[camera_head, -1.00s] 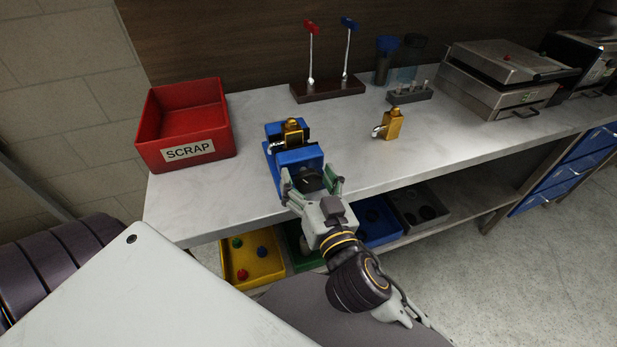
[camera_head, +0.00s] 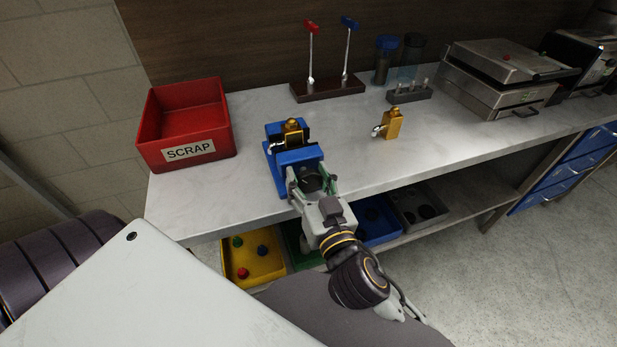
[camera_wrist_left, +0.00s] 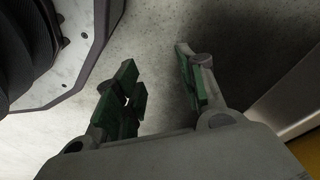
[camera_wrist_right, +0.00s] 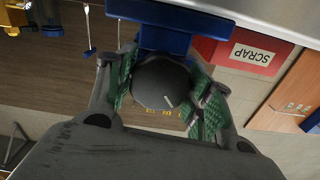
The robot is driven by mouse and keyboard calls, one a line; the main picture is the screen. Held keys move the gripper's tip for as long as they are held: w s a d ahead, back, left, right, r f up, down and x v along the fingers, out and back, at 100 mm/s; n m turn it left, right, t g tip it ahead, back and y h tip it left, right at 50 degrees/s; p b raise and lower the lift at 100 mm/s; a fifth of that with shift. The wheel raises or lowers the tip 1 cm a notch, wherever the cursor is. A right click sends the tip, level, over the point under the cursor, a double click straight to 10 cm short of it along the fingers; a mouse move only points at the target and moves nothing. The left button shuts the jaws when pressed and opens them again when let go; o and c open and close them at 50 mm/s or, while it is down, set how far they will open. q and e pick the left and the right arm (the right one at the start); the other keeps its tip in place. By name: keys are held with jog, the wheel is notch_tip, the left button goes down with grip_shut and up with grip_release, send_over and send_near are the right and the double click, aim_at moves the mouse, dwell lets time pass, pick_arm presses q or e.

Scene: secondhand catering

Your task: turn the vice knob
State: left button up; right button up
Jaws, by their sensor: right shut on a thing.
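The blue vice (camera_head: 293,158) stands at the front edge of the counter with a brass piece (camera_head: 292,130) between its jaws. Its dark round knob (camera_wrist_right: 163,82) faces forward and bears a light pointer line. The knob also shows in the head view (camera_head: 312,183). My right gripper (camera_wrist_right: 168,92) is shut on the knob, with a green-padded finger on each side of it. My left gripper (camera_wrist_left: 160,85) is open and empty above the floor in the left wrist view. It does not show in the head view.
A red scrap bin (camera_head: 185,125) stands left of the vice. A second brass piece (camera_head: 389,124) stands to the right on clear counter (camera_head: 240,195). A rack with red and blue handles (camera_head: 328,88) is behind. Coloured trays, including a yellow one (camera_head: 252,262), sit on the lower shelf.

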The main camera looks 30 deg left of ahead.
jog(key=n+p, duration=0.2)
jog(key=shift+r+n, duration=0.1)
jog(key=shift+n, duration=0.2)
jog(key=shift+n+p, duration=1.25)
jog(key=shift+n, duration=0.05)
jog(key=shift+n+p, duration=0.35)
jog(key=shift+n, duration=0.25)
pick_arm(q)
jog(key=s+a+f, duration=0.6)
jog(key=s, duration=0.4)
jog(key=shift+s+a+f+y, duration=0.2)
jog(key=shift+a+f+y, duration=0.15)
jog(key=shift+f+y, duration=0.05)
jog(key=shift+w, duration=0.15)
pick_arm(e)
jog(key=o, duration=0.7)
pick_arm(q)
jog(key=shift+w+r, duration=0.1)
jog(key=shift+w, duration=0.15)
pick_arm(e)
jog(key=o, duration=0.3)
pick_arm(q)
jog(key=shift+s, duration=0.1)
pick_arm(e)
jog(key=shift+o, duration=0.2)
jog(key=shift+s, duration=0.1)
